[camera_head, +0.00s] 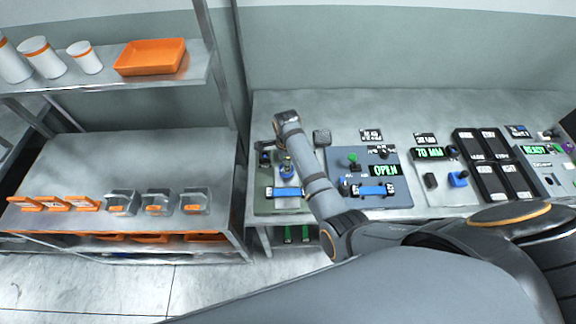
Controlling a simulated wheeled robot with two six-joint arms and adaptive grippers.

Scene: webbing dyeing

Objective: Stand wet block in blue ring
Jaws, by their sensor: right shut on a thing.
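My right arm reaches in from the right, and its gripper (286,172) points down over a dark green panel (262,205) at the left end of the workbench. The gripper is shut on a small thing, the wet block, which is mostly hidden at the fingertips. Blue shows right at the fingertips, over a pale patch of the panel; I cannot clearly make out the blue ring, or whether the block touches it. A blue bar (284,192) lies at the panel's front. My left gripper is not in view.
A small grey box (322,138) stands behind my forearm. To the right are a blue-grey panel with an OPEN display (385,170), a 70 MM display (429,153) and black racks (490,165). A left shelf carries an orange tray (150,57) and clear holders (158,201).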

